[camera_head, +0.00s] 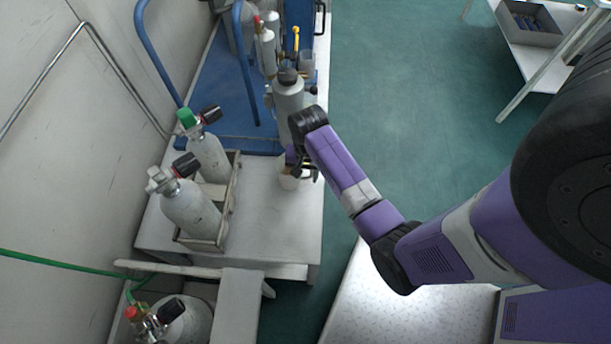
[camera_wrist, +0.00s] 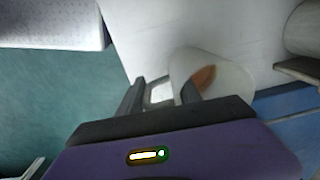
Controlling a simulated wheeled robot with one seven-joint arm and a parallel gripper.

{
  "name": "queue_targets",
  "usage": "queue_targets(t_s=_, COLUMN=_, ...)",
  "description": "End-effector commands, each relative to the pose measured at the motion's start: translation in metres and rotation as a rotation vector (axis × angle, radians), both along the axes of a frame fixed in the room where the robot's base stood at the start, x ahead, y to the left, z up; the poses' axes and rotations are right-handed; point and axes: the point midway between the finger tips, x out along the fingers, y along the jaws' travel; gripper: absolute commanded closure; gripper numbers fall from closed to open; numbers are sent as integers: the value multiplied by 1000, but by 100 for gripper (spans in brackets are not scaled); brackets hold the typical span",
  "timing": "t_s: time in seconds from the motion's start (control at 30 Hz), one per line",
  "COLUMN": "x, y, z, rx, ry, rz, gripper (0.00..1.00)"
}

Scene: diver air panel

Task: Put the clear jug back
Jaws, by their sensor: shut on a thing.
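A pale, translucent jug (camera_head: 288,182) is at the right side of the white table, directly below my gripper (camera_head: 300,168), which hides much of it. In the wrist view the jug (camera_wrist: 228,78) shows as a whitish rounded body with an orange-brown patch. My gripper (camera_wrist: 162,92) is shut on the jug at its near side, with a pale part between the fingers, probably the handle. I cannot tell whether the jug's base touches the table.
The white table (camera_head: 265,225) has free room in front. Two grey cylinders (camera_head: 190,208) stand in a wooden rack at left. Green floor (camera_head: 420,110) is open at right.

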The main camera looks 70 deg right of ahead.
Motion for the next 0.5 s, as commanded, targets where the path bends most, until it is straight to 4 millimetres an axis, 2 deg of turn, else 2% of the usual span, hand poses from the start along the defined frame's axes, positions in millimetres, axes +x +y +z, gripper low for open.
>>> queue_targets(t_s=0.1, x=0, y=0, z=-8, rx=-1, ry=-1, rz=0, gripper=100)
queue_targets(t_s=0.47, x=0, y=0, z=-10, rx=-1, ry=-1, rz=0, gripper=100)
queue_targets(t_s=0.5, x=0, y=0, z=-11, rx=-1, ry=0, rz=1, gripper=57)
